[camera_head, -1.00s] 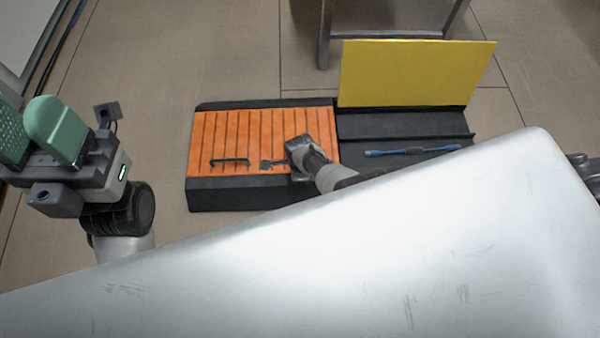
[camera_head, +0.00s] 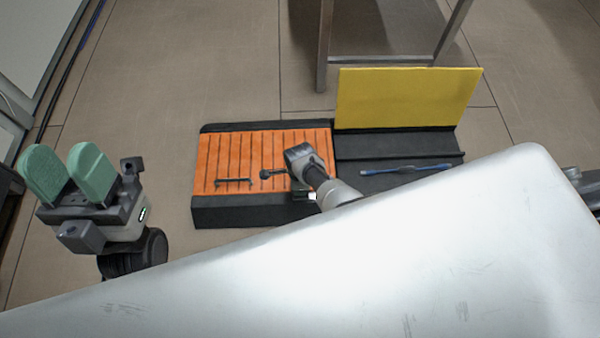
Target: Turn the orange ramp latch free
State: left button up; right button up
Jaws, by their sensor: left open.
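An orange slatted ramp (camera_head: 218,160) lies on a dark base on the floor. It bears a dark bar handle (camera_head: 233,181) and, to its right, a small dark fitting (camera_head: 270,174) that may be the latch. No separate orange latch part can be made out. A grey arm part (camera_head: 299,157) stands just right of the fitting and covers the ramp behind it; contact cannot be told. My left gripper (camera_head: 68,172), with two green fingers apart, is open and empty, left of the ramp and well clear. My right gripper's fingers do not show.
A large pale metal surface (camera_head: 400,260) fills the foreground and hides what lies below. A yellow panel (camera_head: 405,98) stands upright behind a dark tray (camera_head: 440,178) holding a blue tool (camera_head: 418,168). A metal-legged stand (camera_head: 323,50) is behind. The floor (camera_head: 170,110) left of the ramp is clear.

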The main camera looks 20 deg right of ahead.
pick_arm(q)
jog(key=w+f+g+y, duration=0.1)
jog(key=w+f+g, duration=0.1)
jog(key=w+g, duration=0.3)
jog(key=shift+w+d+f+y+p, duration=0.2)
jog(key=shift+w+d+y+p, duration=0.15)
jog(key=shift+d, duration=0.1)
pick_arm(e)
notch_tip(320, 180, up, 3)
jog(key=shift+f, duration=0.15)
